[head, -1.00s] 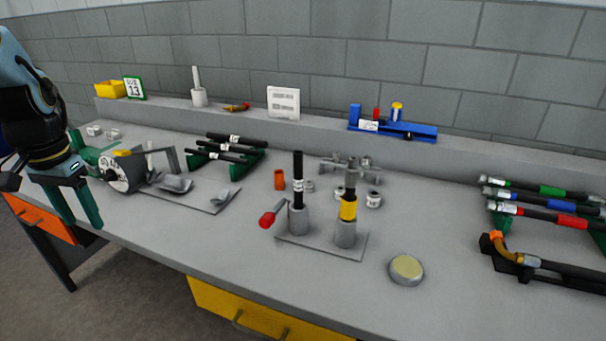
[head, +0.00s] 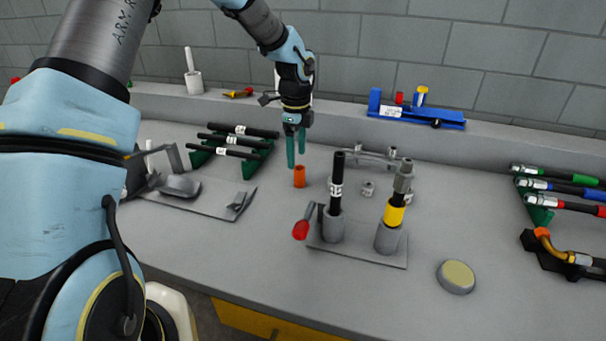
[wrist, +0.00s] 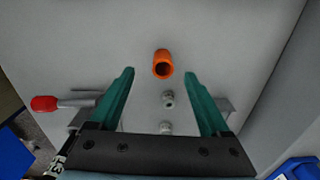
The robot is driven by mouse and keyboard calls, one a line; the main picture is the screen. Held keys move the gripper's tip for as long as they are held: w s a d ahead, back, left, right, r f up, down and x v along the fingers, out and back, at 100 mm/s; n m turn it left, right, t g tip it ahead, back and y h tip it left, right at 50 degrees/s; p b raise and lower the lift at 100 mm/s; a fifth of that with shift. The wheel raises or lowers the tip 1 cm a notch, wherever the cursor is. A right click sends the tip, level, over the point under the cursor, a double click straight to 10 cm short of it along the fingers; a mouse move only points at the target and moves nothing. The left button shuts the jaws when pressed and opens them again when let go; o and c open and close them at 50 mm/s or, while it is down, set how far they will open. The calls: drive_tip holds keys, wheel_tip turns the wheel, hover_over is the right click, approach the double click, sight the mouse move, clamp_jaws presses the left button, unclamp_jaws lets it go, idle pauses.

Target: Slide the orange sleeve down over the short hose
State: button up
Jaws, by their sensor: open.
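The orange sleeve (head: 299,176) stands upright on the bench, left of the hose stand. In the wrist view the sleeve (wrist: 163,64) shows its open top, just beyond and between the fingertips. My gripper (head: 296,163) points down above the sleeve, its green fingers open and empty; it also shows in the wrist view (wrist: 158,76). Two hoses stand upright in grey cups: a black hose with a white label (head: 337,182) and a hose with a yellow band and metal fitting (head: 396,208). The black hose is to the right of my gripper. The pictures do not settle which is the short one.
A red-handled tool (head: 302,226) lies beside the stand plate (head: 371,255). Small metal fittings (head: 368,189) lie behind the hoses. A green rack with black hoses (head: 230,150) is at left, a round tin (head: 456,276) at front right. The bench front is mostly clear.

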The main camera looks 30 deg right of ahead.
sight(299, 170)
drive_tip(key=shift+d+f+p, duration=0.2)
drive_tip(key=shift+f+p, duration=0.45)
drive_tip(key=shift+f, duration=1.1)
drive_tip(key=shift+d+f+p, duration=0.15)
drive_tip(key=shift+f+p, duration=0.5)
drive_tip(key=shift+f, duration=1.05)
drive_tip(key=shift+c, duration=0.3)
clamp_jaws()
